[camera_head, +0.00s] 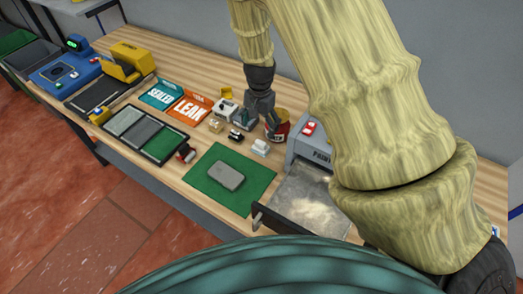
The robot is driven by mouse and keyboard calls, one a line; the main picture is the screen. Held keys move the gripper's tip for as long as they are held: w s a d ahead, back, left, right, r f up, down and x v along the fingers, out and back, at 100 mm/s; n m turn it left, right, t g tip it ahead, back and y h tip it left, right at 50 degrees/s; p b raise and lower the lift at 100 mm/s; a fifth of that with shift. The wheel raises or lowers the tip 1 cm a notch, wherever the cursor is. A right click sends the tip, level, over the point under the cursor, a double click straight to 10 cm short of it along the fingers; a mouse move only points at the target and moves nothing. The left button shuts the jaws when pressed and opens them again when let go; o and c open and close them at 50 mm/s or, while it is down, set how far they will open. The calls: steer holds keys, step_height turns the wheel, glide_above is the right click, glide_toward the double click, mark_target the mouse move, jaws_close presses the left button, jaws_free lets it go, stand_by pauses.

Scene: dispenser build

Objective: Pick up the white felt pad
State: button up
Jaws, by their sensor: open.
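A small white piece (260,147), which may be the white felt pad, lies on the wooden table just above the green mat. It is too small for me to make out its material. My gripper (261,124) is open and points down over the small parts, a little above the white piece in the picture. Nothing shows held between its fingers. One finger partly covers a red and yellow round container (282,123).
A grey slab (226,175) lies on the green mat (207,190). Small parts crowd around my gripper. A compartment tray (147,133) and the SEALED and LEAK cards (190,107) are left. A grey machine (312,150) with a pulled-out metal drawer (300,203) stands right.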

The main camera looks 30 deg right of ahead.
mark_target(261, 141)
steer(key=shift+f+p, duration=0.7)
steer(key=shift+f, duration=2)
steer(key=shift+s+d+f+p, duration=0.1)
steer(key=shift+d+f+p, duration=0.1)
steer(key=shift+f+p, duration=1.2)
steer(key=shift+f, duration=1.2)
steer(key=c, duration=1.2)
